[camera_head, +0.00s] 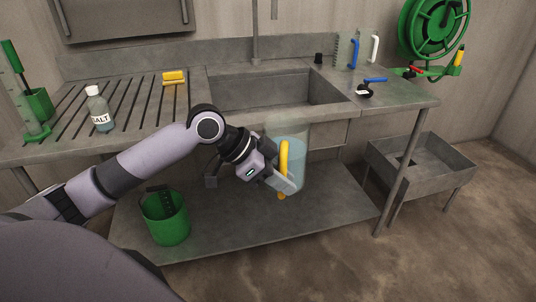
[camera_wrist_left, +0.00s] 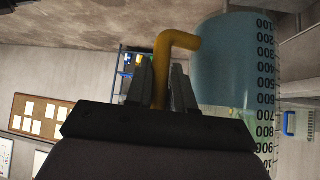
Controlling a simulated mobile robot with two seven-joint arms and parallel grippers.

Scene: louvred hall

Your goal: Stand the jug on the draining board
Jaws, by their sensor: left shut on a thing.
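The jug (camera_head: 292,160) is clear with a bluish lower part and a yellow handle (camera_head: 284,158). It hangs roughly upright in front of the sink, above the lower shelf. My left gripper (camera_head: 281,186) is shut on the handle. In the left wrist view the jug (camera_wrist_left: 228,65) shows a black number scale, and its handle (camera_wrist_left: 162,68) passes between the fingers (camera_wrist_left: 162,88). The draining board (camera_head: 146,120), grey with dark slots, lies left of the sink, behind my left arm. My right gripper is out of view.
The salt bottle (camera_head: 100,110), yellow sponge (camera_head: 174,77) and a green brush holder (camera_head: 38,105) are on the draining board, with bare room between. The sink (camera_head: 270,90) is empty. A green bucket (camera_head: 165,218) stands on the lower shelf (camera_head: 235,225). Blue- and white-handled items stand at right.

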